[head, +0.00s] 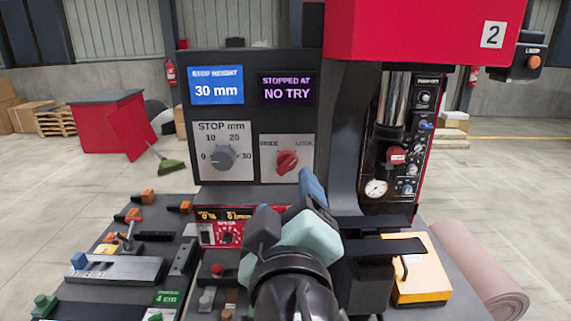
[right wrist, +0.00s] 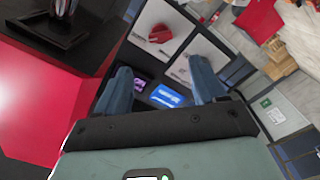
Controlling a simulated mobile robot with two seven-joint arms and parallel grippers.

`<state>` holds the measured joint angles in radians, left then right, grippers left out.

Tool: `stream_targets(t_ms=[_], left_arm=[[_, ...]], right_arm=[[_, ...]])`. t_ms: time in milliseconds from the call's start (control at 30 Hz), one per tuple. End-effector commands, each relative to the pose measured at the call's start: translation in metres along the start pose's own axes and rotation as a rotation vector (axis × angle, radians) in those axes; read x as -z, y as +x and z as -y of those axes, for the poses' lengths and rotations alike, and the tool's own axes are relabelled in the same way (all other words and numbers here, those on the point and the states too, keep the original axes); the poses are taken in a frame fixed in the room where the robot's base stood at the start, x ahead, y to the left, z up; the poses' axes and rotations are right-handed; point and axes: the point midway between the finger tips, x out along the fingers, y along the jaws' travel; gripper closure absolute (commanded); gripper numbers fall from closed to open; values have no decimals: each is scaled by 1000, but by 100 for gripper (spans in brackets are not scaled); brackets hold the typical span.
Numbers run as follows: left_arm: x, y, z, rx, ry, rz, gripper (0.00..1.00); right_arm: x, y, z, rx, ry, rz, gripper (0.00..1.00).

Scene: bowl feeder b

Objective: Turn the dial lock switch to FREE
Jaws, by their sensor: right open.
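The lock switch is a red knob (head: 287,161) on a pale plate with FREE printed at the left and LOCK at the right. Its pointer seems to lean up and right, towards LOCK, but it is small. My right gripper (head: 312,188) is in front of and below the plate, its blue finger near the plate's lower right corner. In the right wrist view the red knob (right wrist: 160,33) lies ahead of the open, empty jaws (right wrist: 160,86), apart from them. My left gripper is in neither view.
A grey STOP mm dial (head: 222,157) sits left of the switch. Above are a blue screen (head: 216,86) reading 30 mm and a purple one (head: 287,89) reading NO TRY. A black column with a gauge (head: 376,188) stands right. A red control box (head: 222,228) is below.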

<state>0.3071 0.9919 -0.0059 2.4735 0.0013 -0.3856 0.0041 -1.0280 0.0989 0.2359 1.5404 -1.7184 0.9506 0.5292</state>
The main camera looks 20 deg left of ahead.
Motion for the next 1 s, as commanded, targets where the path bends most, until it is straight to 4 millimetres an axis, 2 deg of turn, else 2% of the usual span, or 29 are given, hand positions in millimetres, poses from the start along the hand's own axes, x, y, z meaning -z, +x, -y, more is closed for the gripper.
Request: stream_targets(t_ms=[33, 200, 400, 600, 900, 933, 1000], left_arm=[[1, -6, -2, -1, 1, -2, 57], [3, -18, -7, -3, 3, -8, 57], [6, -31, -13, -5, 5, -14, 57], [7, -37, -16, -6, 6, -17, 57], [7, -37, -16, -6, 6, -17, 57], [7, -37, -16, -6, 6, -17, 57], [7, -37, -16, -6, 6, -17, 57]], right_arm=[[1, 12, -1, 0, -2, 3, 30], [1, 50, -1, 1, -3, 3, 30], [1, 84, 0, 1, -3, 2, 30], [0, 101, 0, 2, -2, 2, 30], [0, 103, 1, 3, -2, 1, 30], [0, 103, 1, 3, -2, 1, 34], [0, 103, 1, 3, -2, 1, 56]])
